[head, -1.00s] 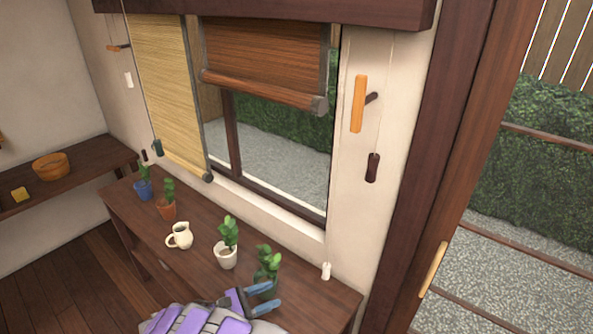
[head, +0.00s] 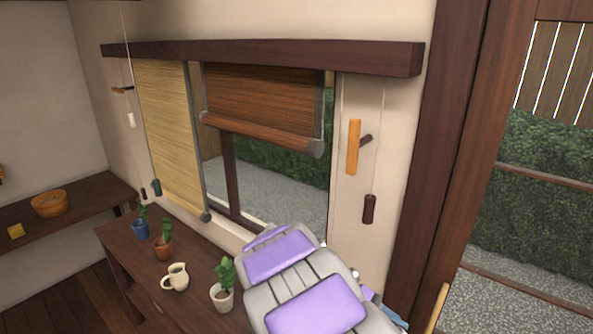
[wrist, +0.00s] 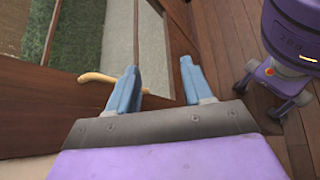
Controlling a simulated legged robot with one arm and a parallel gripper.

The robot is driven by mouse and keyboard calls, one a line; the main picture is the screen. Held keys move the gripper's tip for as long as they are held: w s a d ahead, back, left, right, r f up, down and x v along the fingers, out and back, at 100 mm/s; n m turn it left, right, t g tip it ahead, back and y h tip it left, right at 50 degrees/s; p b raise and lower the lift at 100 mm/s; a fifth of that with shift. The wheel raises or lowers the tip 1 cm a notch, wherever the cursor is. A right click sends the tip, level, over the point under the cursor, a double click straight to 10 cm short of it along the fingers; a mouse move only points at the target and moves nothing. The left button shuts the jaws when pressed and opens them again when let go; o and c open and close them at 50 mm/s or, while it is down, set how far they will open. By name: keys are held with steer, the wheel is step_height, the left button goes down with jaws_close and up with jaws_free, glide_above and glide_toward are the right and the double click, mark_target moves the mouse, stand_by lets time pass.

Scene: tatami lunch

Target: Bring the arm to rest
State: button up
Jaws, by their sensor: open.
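My gripper (wrist: 160,88) shows in the wrist view with its two blue fingers apart and nothing between them. Beyond the left finger is a tan handle (wrist: 98,77) on the dark wooden door frame; I cannot tell whether they touch. In the head view my grey and purple arm is raised in front of the window's lower right and the table's right end. Only a bit of blue finger shows at the lower right there, largely hidden behind the arm.
A wooden table (head: 124,262) under the window holds several potted plants (head: 223,288) and a cream jug (head: 177,277). A rolled brown blind (head: 262,95) and a straw blind (head: 168,125) hang above. A shelf (head: 90,202) with a wooden bowl (head: 49,204) stands left.

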steer(key=s+d+r+m+y, duration=0.15)
steer(key=s+m+y, duration=0.4)
steer(key=s, duration=0.85)
steer(key=s+a+m+t+y, duration=0.2)
steer(key=s+a+y, duration=0.4)
steer(key=s, duration=0.3)
steer(key=shift+s+f+m, duration=0.15)
steer(key=shift+f+m, duration=0.05)
steer(key=shift+m, duration=0.15)
stand_by(0.5)
